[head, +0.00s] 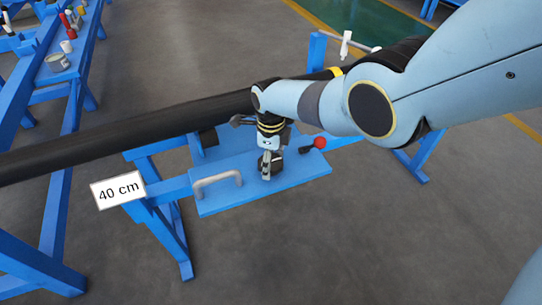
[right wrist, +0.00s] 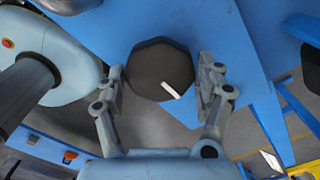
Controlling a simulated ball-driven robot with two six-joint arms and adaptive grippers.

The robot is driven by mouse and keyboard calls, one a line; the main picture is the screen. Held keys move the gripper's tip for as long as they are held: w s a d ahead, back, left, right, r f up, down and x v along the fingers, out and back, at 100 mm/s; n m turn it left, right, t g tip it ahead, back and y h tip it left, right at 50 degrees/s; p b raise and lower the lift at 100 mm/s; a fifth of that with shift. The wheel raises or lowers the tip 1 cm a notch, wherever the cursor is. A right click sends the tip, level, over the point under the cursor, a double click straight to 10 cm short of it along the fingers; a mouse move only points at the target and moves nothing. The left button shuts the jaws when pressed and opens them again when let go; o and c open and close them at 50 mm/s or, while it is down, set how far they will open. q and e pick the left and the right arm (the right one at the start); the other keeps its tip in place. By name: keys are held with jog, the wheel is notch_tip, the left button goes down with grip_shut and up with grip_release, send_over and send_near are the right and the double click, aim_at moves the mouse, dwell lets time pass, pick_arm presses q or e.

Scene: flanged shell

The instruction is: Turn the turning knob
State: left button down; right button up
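The turning knob (right wrist: 158,72) is dark and many-sided with a white pointer line, on a blue panel. In the right wrist view the line points to the lower right. My right gripper (right wrist: 161,78) is open, with one finger on each side of the knob and a narrow gap at each side. In the head view my right gripper (head: 270,164) points down at the blue panel (head: 223,201) and largely hides the knob. My left gripper is not in view.
A grey handle (head: 218,182) stands left of the knob and a red-balled lever (head: 319,142) stands right of it. A long black pipe (head: 120,128) runs behind the panel. A "40 cm" sign (head: 118,190) is at the left. Another blue bench (head: 75,70) stands farther left.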

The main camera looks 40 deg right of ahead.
jog(key=o, duration=0.3)
jog(key=shift+o, duration=0.2)
jog(key=shift+r, duration=0.15)
notch_tip(320, 180, up, 12)
dwell(0.3)
dwell(0.4)
